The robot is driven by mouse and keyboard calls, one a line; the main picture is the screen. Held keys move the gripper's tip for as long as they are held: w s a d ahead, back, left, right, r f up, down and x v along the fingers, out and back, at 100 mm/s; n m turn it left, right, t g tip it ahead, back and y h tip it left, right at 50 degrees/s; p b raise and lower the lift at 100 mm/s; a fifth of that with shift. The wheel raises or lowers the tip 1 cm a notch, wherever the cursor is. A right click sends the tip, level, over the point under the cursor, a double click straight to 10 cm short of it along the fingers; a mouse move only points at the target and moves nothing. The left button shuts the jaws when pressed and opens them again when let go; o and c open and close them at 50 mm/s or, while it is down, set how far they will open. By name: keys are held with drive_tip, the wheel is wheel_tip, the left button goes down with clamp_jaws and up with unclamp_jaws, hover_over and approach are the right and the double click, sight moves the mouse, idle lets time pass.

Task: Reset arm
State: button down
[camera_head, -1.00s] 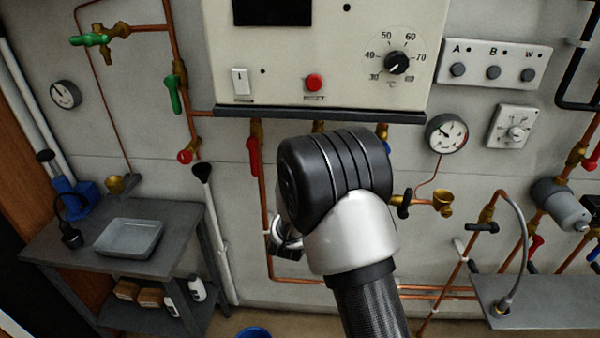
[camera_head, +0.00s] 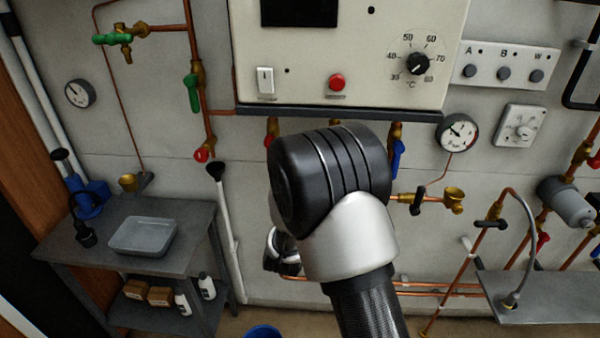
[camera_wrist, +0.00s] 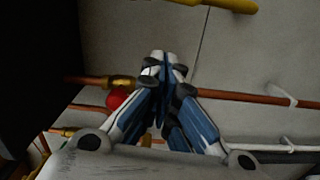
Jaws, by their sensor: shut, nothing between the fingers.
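My arm stands in the middle of the head view, its black and silver joint in front of the wall pipes below the boiler panel. The fingers of my gripper are hidden behind the arm in the head view. In the wrist view my gripper (camera_wrist: 163,62) is shut, its two fingers meeting at the tips with nothing between them. Behind it run a copper pipe (camera_wrist: 240,97) with a brass fitting and a red knob (camera_wrist: 117,97) on the left. None of these touches the fingertips as far as I can see.
The boiler panel (camera_head: 340,65) with a dial and red button hangs above my arm. A grey table (camera_head: 185,212) with a tray (camera_head: 143,236) stands at left. A round gauge (camera_head: 457,132), valves and a grey shelf (camera_head: 545,297) are at right. A blue bucket (camera_head: 262,332) is on the floor.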

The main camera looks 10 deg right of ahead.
drive_tip(key=s+a+r+m+g+y, duration=0.2)
drive_tip(key=s+a+r+m+y, duration=0.15)
drive_tip(key=s, duration=0.35)
drive_tip(key=s+a+r+m+g+y, duration=0.2)
drive_tip(key=s+r+g+y, duration=0.15)
drive_tip(key=s, duration=0.25)
drive_tip(key=s+d+m+g, duration=0.2)
drive_tip(key=s+m+g, duration=0.1)
drive_tip(key=s, duration=1.1)
drive_tip(key=s+d+m+g, duration=0.2)
drive_tip(key=s+m+g, duration=0.1)
drive_tip(key=s, duration=1.1)
drive_tip(key=shift+s+m+g+h, duration=0.3)
drive_tip(key=shift+s+m+g, duration=0.1)
drive_tip(key=shift+m, duration=0.25)
drive_tip(key=shift+d, duration=0.1)
